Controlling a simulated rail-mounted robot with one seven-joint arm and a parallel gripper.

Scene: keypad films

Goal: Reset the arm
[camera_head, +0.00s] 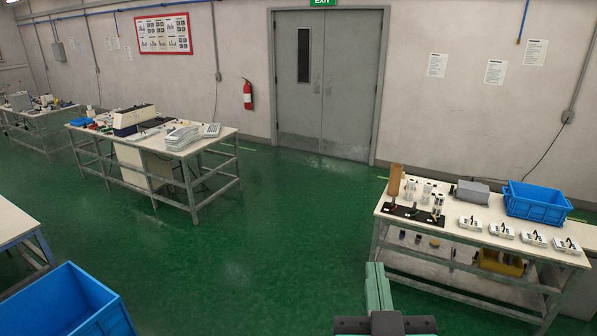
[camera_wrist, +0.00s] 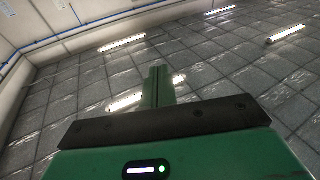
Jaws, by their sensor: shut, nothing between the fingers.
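My gripper (camera_head: 375,268) shows at the bottom of the head view, right of the middle, in front of the right-hand workbench. Its green fingers are together, with a dark crossbar below them. In the wrist view my gripper (camera_wrist: 158,70) points up the picture, its fingers shut and nothing between them. Behind it are grey tiles (camera_wrist: 225,70) with bright strip lights. The rest of my arm is not clearly seen.
A right-hand workbench (camera_head: 450,233) holds a blue crate (camera_head: 537,203), several white keypads and a grey box (camera_head: 472,192). Another workbench (camera_head: 160,152) stands at the left. A blue bin (camera_head: 65,305) is at the lower left. Green floor (camera_head: 265,235) is clear between the benches.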

